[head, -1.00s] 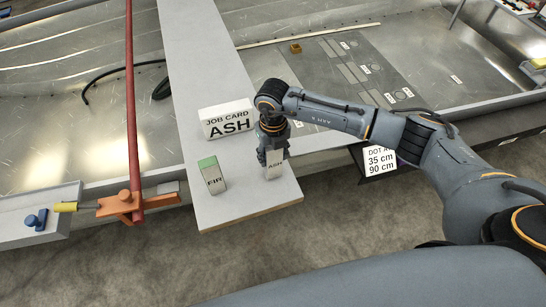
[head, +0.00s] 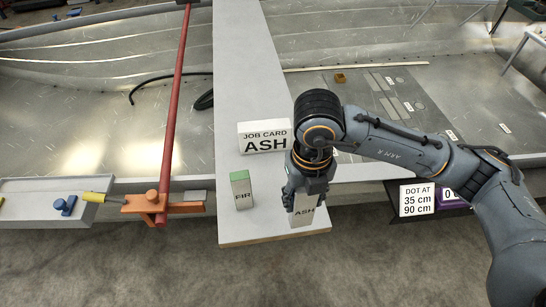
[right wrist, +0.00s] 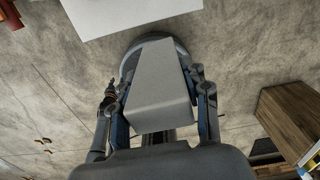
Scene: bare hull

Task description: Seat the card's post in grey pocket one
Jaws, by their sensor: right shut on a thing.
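The pale grey ASH post (head: 303,212) is in my right gripper (head: 304,192), which is shut on its upper part. It appears near the front edge of the white plank; a gap beneath it is hard to judge. The post (right wrist: 160,85) fills the middle of the right wrist view, between the two fingers. The job card (head: 265,137), reading ASH, stands on the plank to the left of my right arm. A FIR post (head: 241,190) with a green top stands to the left. My left gripper is not in view. No pocket labelled one is readable.
The white plank (head: 245,60) runs across the metal hull. A dark grey panel (head: 375,95) with light marks lies on the hull floor. A red pole (head: 175,100) with an orange clamp (head: 150,202) is at left. A sign (head: 417,199) reads 35 cm, 90 cm.

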